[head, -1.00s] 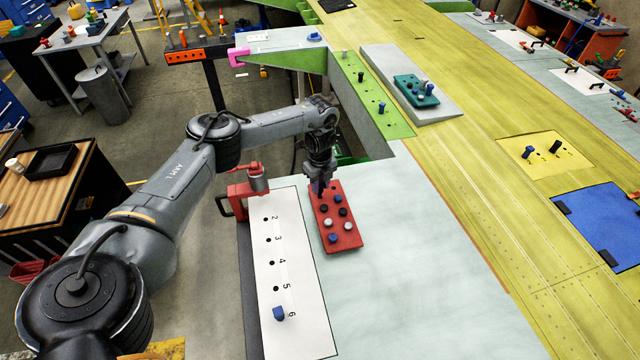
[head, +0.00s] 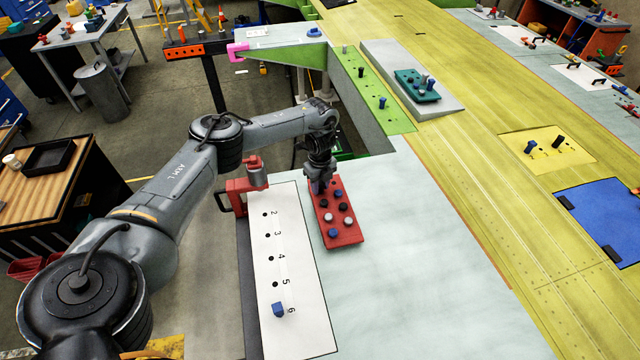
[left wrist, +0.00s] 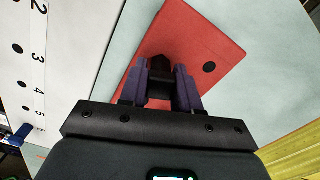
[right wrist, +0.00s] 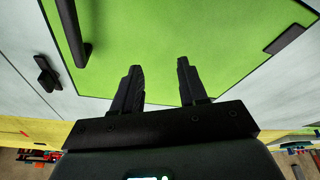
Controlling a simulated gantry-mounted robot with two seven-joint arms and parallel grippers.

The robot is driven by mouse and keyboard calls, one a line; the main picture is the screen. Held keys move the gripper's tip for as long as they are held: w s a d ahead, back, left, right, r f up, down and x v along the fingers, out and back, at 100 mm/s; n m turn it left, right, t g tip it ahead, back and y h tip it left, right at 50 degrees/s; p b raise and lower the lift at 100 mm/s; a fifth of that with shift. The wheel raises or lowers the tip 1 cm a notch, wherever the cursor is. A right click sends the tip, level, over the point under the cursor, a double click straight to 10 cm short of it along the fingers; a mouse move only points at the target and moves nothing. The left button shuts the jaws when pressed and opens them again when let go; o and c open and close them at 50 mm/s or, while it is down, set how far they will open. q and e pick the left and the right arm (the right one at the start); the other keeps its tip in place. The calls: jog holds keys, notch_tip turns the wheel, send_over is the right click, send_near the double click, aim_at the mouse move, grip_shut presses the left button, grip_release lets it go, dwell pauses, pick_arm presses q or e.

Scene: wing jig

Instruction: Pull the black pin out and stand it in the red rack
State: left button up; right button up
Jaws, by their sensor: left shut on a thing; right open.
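The black pin (left wrist: 160,64) is held between the fingertips of my left gripper (left wrist: 160,82) in the left wrist view. It is over the end of the red rack (left wrist: 190,35); whether its lower end is in a hole is hidden. One dark hole shows beside it. In the head view my left gripper (head: 319,187) is at the far end of the red rack (head: 345,237), which holds several black, blue and grey pins. My right gripper (right wrist: 155,85) is open and empty above a green panel in the right wrist view; it is not in the head view.
A white numbered strip (head: 300,300) lies left of the rack, with a blue pin (head: 278,310) at 6 and a red clamp (head: 245,190) at its far end. A yellow plate (head: 575,150) holds blue and black pins. The pale surface right of the rack is clear.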

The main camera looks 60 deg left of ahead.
pick_arm(q)
jog(key=o, duration=1.1)
jog(key=shift+r, duration=0.45)
pick_arm(e)
jog(key=shift+d, duration=0.1)
pick_arm(q)
notch_tip(320, 180, up, 4)
jog(key=shift+w+f+b, duration=0.1)
jog(key=shift+b, duration=0.3)
pick_arm(e)
jog(key=shift+f, duration=0.4)
pick_arm(q)
notch_tip(320, 180, up, 5)
jog(key=shift+f+p, duration=0.2)
jog(key=shift+p, duration=0.85)
jog(key=shift+r+p, duration=0.4)
jog(key=shift+r, duration=0.4)
pick_arm(e)
jog(key=shift+r, duration=1.45)
